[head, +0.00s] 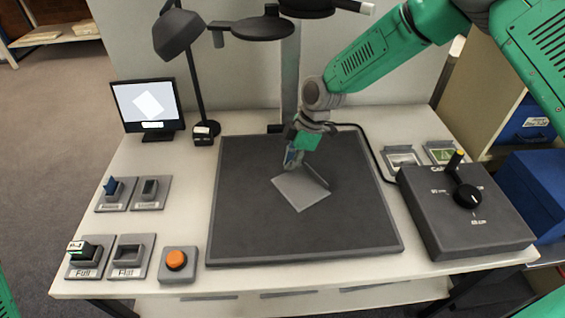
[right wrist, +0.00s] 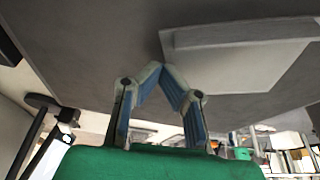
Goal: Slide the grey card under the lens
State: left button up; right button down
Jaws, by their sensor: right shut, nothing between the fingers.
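The grey card (head: 303,194) lies tilted on the dark mat (head: 236,215), near its middle. It also shows in the right wrist view (right wrist: 235,68), just beyond my fingers. My right gripper (head: 292,160) is at the card's far edge in the head view. In the right wrist view its fingertips (right wrist: 161,68) meet with nothing between them. Whether they touch the card I cannot tell. A round dark lens head (head: 264,28) hangs above the mat's far side. The monitor (head: 148,105) shows a white tilted square. My left gripper is not in view.
A control box (head: 468,210) with a knob and lever stands right of the mat. Left are an orange button (head: 177,261), labelled holders (head: 128,256) and a lamp (head: 200,95). Small trays (head: 404,157) sit back right. The mat around the card is clear.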

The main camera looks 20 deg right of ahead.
dwell(0.3)
jog(key=shift+s+d+r+p, duration=0.1)
jog(key=shift+d+r+p, duration=0.05)
jog(key=shift+d+p, duration=0.5)
jog(key=shift+d, duration=0.35)
